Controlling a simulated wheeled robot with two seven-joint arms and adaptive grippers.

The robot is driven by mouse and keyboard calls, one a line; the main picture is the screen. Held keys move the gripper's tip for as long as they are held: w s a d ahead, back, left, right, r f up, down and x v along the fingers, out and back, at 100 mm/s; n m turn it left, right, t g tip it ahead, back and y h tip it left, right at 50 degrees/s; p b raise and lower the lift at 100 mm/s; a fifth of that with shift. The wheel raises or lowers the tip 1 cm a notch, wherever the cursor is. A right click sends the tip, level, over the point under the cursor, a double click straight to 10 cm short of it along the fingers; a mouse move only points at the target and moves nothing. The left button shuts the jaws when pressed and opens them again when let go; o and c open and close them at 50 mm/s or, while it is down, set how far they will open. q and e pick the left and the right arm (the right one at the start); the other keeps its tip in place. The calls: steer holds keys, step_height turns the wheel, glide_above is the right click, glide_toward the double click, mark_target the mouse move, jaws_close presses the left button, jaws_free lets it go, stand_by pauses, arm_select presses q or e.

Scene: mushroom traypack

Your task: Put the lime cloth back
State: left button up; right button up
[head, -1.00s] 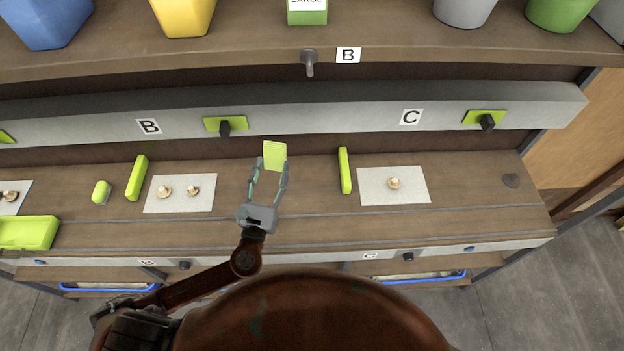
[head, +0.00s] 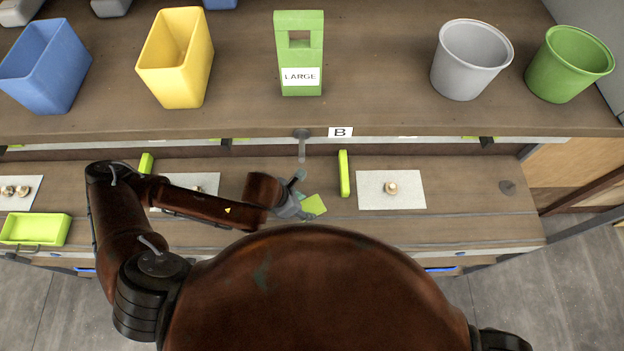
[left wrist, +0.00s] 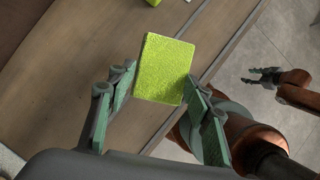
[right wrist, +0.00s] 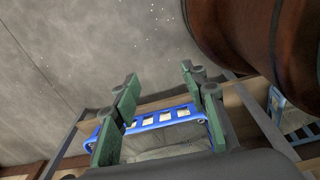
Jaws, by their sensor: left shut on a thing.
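The lime cloth (head: 314,205) is a flat, thin green piece. My left gripper (head: 300,190) is shut on it and holds it over the workbench, left of the upright lime bar. In the left wrist view the cloth (left wrist: 165,68) sits between the two fingers, its free part sticking out past the fingertips. My right gripper (right wrist: 158,85) has its fingers spread with nothing between them, near a blue-rimmed bin under the bench. It also shows in the left wrist view, over the floor at the right. A grey hook (head: 302,140) hangs under the shelf edge by label B.
The workbench (head: 455,215) holds a lime bar (head: 344,173), a white mat (head: 405,180) with a mushroom, and a lime tray (head: 35,229). The upper shelf carries a yellow bin (head: 175,58), blue bin (head: 45,65), LARGE stand (head: 300,50), grey bucket (head: 470,60) and green bucket (head: 568,65).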

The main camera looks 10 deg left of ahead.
mark_target(302, 201)
arm_select(q)
steer(key=shift+s+a+f+m, duration=0.2)
steer(key=shift+s+a+m, duration=0.1)
steer(key=shift+s, duration=0.15)
steer(key=w+b, duration=0.1)
steer(key=b, duration=0.1)
steer(key=w+f+b, duration=0.1)
steer(key=b, duration=0.1)
steer(key=w+f+b, duration=0.1)
steer(key=b, duration=0.1)
steer(key=shift+w+a+f, duration=0.25)
steer(key=shift+w, duration=0.05)
steer(key=w+f, duration=0.2)
steer(key=w, duration=0.1)
steer(key=w+f, duration=0.2)
steer(key=w+a+f+p, duration=0.1)
steer(key=w+f, duration=0.1)
steer(key=w, duration=0.1)
steer(key=shift+w+f, duration=0.15)
steer(key=shift+w, duration=0.15)
steer(key=shift+w+f, duration=0.15)
steer(key=shift+f, duration=0.05)
steer(key=shift+w+f+p, duration=0.15)
steer(key=shift+f, duration=0.8)
steer(key=shift+w+f+p, duration=0.15)
steer(key=shift+f, duration=0.75)
steer(key=o, duration=1)
